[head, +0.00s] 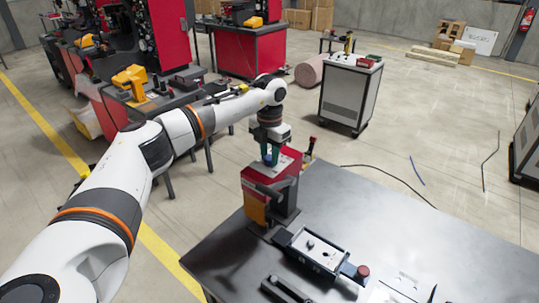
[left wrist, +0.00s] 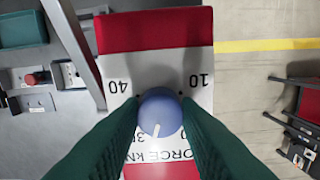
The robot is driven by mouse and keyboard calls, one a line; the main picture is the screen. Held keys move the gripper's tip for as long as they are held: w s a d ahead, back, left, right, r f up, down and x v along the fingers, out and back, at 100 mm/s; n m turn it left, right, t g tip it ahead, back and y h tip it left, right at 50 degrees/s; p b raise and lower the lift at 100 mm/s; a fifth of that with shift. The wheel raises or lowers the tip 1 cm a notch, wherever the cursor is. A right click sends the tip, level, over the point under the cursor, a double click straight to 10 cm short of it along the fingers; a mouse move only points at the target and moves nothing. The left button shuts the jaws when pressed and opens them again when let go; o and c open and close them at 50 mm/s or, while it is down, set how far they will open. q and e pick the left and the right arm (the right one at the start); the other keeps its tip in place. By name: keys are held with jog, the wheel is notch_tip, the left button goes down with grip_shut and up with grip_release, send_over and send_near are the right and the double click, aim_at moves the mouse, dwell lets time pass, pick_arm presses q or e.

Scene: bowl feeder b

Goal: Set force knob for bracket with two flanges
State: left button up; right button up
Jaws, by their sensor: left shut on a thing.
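The force knob (left wrist: 160,112) is a round blue knob with a white pointer line. It sits on a white dial plate (left wrist: 155,72) with printed numbers, including 40 and 10, and partly hidden "FORCE KN" lettering. The pointer is directed toward the lower part of the left wrist view. My left gripper (left wrist: 158,120) has its green fingers shut on the knob from both sides. In the head view my left gripper (head: 270,156) points down onto the top of the red machine (head: 258,185) at the table's far left corner. No bracket can be made out, and my right gripper does not show.
A control box (head: 312,250) with a red button (head: 362,271) stands on the dark table (head: 400,225) in front of the machine. A black lever or bar (head: 285,290) lies near the front edge. The table's right part has flat papers; its middle is mostly clear.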

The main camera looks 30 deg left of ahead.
pick_arm(q)
jog(key=n, duration=0.5)
jog(key=shift+w+r+n, duration=0.15)
jog(key=shift+r+n, duration=0.15)
jog(key=n, duration=0.5)
jog(key=shift+n, duration=0.7)
jog(key=o, duration=1)
jog(key=shift+c, duration=0.2)
jog(key=shift+f, duration=0.15)
